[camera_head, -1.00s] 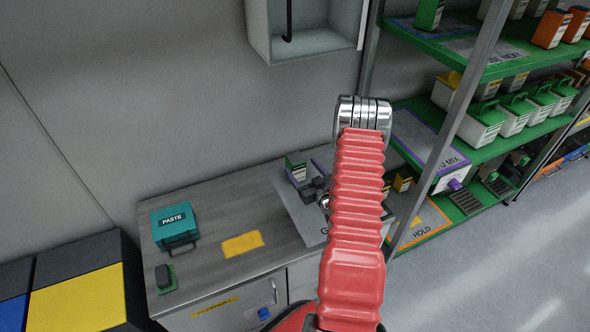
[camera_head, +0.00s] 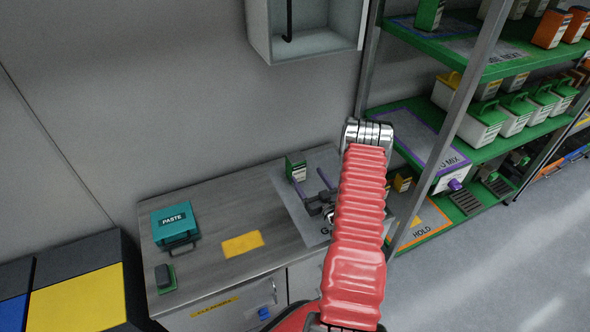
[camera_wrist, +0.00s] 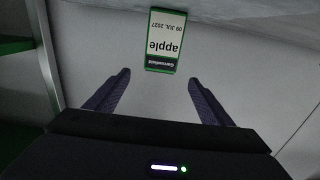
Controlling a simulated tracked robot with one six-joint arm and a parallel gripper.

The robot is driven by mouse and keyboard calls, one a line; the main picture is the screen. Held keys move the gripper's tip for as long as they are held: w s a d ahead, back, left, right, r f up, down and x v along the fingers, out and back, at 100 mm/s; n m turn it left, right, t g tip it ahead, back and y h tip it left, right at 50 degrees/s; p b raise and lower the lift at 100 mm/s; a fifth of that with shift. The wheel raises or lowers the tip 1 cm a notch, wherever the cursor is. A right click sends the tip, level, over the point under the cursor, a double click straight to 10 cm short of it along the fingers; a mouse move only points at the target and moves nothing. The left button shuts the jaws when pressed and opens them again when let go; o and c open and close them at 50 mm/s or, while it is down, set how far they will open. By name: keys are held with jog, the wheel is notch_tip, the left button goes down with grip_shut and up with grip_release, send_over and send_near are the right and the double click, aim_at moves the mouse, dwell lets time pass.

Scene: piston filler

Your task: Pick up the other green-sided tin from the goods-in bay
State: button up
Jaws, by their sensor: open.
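A green-sided tin (camera_head: 296,169) stands on the grey goods-in mat (camera_head: 293,203) on the bench, near the wall. In the wrist view the tin (camera_wrist: 166,40) shows a white label reading "apple" and a date, upside down, with green edges. My gripper (camera_head: 312,181) is open, its two purple fingers apart and nothing between them. In the wrist view my gripper (camera_wrist: 158,80) points toward the tin, which sits just beyond the fingertips, roughly centred between them. The fingers do not appear to touch it. My red arm hides part of the mat and its lettering.
A teal paste box (camera_head: 175,222), a yellow label (camera_head: 242,244) and a small dark item with a green base (camera_head: 165,278) are on the bench left of the mat. A green shelf rack (camera_head: 470,150) with several tins stands at right. A wall cabinet (camera_head: 305,30) hangs above.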

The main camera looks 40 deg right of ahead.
send_near(292, 154)
jog(key=shift+w+d+f, duration=0.2)
jog(key=shift+w+d, duration=0.05)
jog(key=shift+w, duration=0.3)
jog(key=shift+w+d+f, duration=0.15)
jog(key=shift+w+d, duration=0.15)
jog(key=shift+w, duration=0.2)
jog(key=shift+x, duration=2.6)
grip_shut()
